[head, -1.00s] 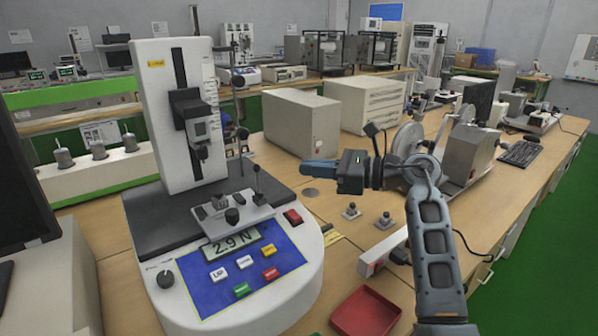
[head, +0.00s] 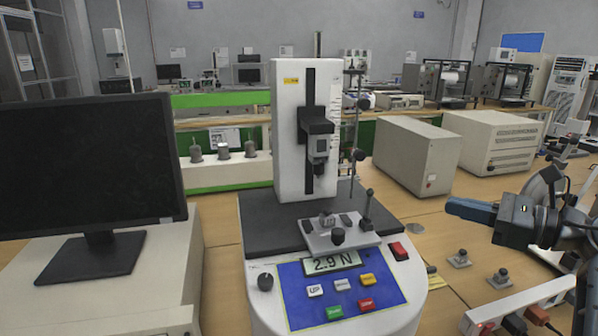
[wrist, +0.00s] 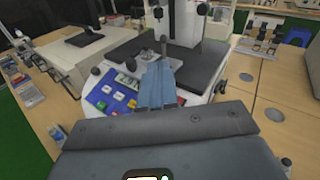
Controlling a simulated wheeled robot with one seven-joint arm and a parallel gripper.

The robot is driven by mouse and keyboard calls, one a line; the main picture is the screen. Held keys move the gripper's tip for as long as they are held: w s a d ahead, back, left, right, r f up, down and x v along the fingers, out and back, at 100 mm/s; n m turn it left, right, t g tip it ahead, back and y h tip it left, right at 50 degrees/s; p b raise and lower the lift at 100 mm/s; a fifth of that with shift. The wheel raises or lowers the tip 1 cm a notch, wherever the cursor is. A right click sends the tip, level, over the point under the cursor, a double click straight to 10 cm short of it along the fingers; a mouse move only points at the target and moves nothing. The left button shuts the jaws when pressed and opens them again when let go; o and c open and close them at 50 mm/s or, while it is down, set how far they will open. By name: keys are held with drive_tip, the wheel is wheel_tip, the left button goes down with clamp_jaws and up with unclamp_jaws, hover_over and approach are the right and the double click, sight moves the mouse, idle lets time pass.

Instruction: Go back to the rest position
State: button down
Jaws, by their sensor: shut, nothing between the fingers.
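My gripper (head: 456,208) is at the right of the head view, pointing left, with its blue fingers together and nothing between them. In the wrist view its blue fingers (wrist: 156,86) overlap the front of the test machine in the picture. The white force test machine (head: 290,150) stands in the middle of the head view, with a dark bed, a small vise (head: 338,238) and a display reading 2.9 N. My gripper is to the right of the machine, apart from it in the head view. Most of my arm is outside the head view.
A black monitor (head: 85,165) on a pale cabinet stands at the left. Two beige boxes, one nearer (head: 415,155) and one farther (head: 490,138), stand behind my gripper. Small metal fixtures (head: 460,258) and a power strip (head: 515,305) lie on the wooden bench below it.

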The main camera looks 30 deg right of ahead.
drive_tip(key=s+a+f+m+t+y, duration=0.1)
drive_tip(key=s+a+m+t+y, duration=0.2)
drive_tip(key=a+m, duration=0.6)
drive_tip(key=s+a+f+m+t, duration=0.25)
drive_tip(key=s+a+m, duration=0.25)
drive_tip(key=a, duration=0.9)
drive_tip(key=s+a+f+m+g+h, duration=0.3)
drive_tip(key=s+f+m+h, duration=0.1)
drive_tip(key=s+m, duration=0.6)
drive_tip(key=s+a+f+m+g+h, duration=0.3)
drive_tip(key=s+f+m, duration=0.3)
drive_tip(key=m, duration=1.1)
drive_tip(key=s+g+h, duration=0.1)
drive_tip(key=s, duration=0.3)
drive_tip(key=shift+s+h, duration=0.25)
drive_tip(key=shift+h, duration=0.05)
